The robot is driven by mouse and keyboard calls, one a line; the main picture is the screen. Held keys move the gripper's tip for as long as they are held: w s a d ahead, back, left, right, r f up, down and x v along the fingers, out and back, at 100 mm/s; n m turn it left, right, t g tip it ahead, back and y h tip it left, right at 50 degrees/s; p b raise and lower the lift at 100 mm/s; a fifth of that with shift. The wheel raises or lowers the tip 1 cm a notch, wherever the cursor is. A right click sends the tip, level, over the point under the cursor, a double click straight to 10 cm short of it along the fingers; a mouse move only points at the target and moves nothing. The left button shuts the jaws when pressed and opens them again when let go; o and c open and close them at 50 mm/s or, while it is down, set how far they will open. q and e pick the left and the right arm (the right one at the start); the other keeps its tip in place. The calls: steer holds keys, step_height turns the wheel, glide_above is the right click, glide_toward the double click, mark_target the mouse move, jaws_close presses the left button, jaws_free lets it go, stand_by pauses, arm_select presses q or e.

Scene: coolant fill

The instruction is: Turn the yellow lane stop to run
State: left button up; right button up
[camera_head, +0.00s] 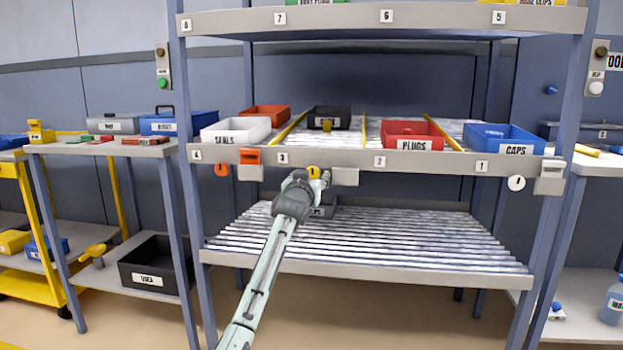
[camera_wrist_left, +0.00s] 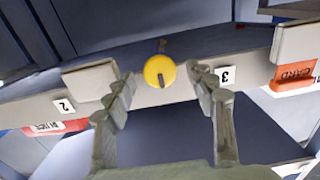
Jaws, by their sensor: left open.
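The yellow lane stop (camera_head: 313,172) is a round knob under the front edge of the middle shelf, between the labels 3 and 2. In the left wrist view the yellow knob (camera_wrist_left: 159,71) has a dark mark on its face and a small dark tab by its rim. My left gripper (camera_head: 308,180) is at the shelf edge by the knob. In the wrist view its two fingers (camera_wrist_left: 165,92) are apart, one on each side of the knob, with gaps showing. I cannot tell how deep the fingers reach around it. My right gripper is not in view.
An orange stop (camera_head: 221,170) and a white stop (camera_head: 516,183) hang from the same shelf edge (camera_head: 430,161). Bins stand on the shelf above, including red PLUGS (camera_head: 405,132). The lower roller shelf (camera_head: 420,235) is mostly bare.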

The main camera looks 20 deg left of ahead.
arm_select(q)
steer(key=shift+w+a, duration=0.1)
steer(key=shift+w, duration=0.25)
steer(key=shift+c, duration=0.4)
jaws_close()
